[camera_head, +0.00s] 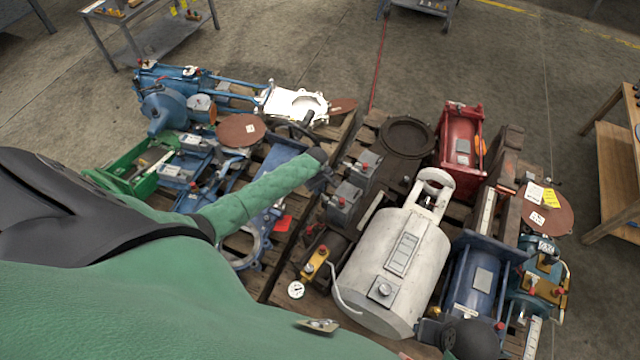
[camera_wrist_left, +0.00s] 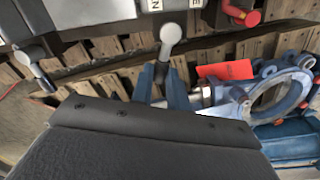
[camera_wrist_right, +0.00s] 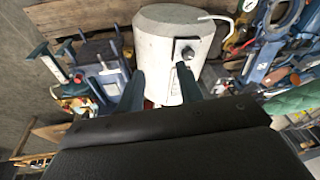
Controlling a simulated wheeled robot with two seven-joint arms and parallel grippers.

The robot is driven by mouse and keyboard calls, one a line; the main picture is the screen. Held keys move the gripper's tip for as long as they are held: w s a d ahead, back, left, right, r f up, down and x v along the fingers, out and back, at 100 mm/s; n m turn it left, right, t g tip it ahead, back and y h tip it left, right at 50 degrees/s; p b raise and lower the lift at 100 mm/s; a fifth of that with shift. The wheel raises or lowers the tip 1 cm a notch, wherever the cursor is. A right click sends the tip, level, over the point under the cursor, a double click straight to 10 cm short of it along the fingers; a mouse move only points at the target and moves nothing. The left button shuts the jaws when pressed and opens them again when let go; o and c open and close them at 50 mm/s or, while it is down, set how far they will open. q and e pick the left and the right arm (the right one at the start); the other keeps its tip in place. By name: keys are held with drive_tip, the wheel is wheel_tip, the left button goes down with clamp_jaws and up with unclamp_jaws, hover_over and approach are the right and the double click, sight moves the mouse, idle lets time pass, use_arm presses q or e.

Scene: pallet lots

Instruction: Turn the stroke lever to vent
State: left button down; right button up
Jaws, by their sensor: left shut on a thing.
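A small lever with a round grey knob (camera_wrist_left: 171,34) shows in the left wrist view. Its stem runs down between the fingers of my left gripper (camera_wrist_left: 166,88), which is shut on it. A white label plate (camera_wrist_left: 165,5) with partly cut-off letters sits just above the knob. In the head view my left gripper (camera_head: 324,176) is at the gap between the two pallets, beside grey boxes with red knobs (camera_head: 345,197); the lever is hidden there. My right gripper (camera_wrist_right: 158,88) is open, with its fingers apart in front of the white cylinder (camera_wrist_right: 172,45).
The white cylinder (camera_head: 395,265), a red unit (camera_head: 461,140) and a blue cylinder (camera_head: 474,280) crowd the right pallet. A pressure gauge (camera_head: 296,290) stands near its front left. Blue and green parts fill the left pallet.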

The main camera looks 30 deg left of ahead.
use_arm(q)
drive_tip(key=shift+s+n+p, duration=0.35)
drive_tip(key=shift+n+p, duration=0.35)
drive_tip(key=shift+p, duration=0.1)
drive_tip(key=s+n+p, duration=0.1)
drive_tip(key=n+p, duration=0.1)
drive_tip(key=p, duration=0.1)
drive_tip(key=shift+a, duration=0.1)
use_arm(e)
wheel_tip(320, 180, down, 12)
drive_tip(key=w+d, duration=0.1)
drive_tip(key=d, duration=0.1)
drive_tip(key=shift+w+g+h, duration=0.15)
drive_tip(key=shift+g+h, duration=0.25)
drive_tip(key=shift+f, duration=0.1)
use_arm(q)
drive_tip(key=c, duration=1.4)
unclamp_jaws()
drive_tip(key=shift+o, duration=0.2)
drive_tip(key=shift+r, duration=0.1)
wheel_tip(320, 180, up, 8)
drive_tip(key=shift+s+f, duration=0.2)
use_arm(e)
drive_tip(key=shift+r, duration=1.15)
drive_tip(key=shift+f, duration=0.3)
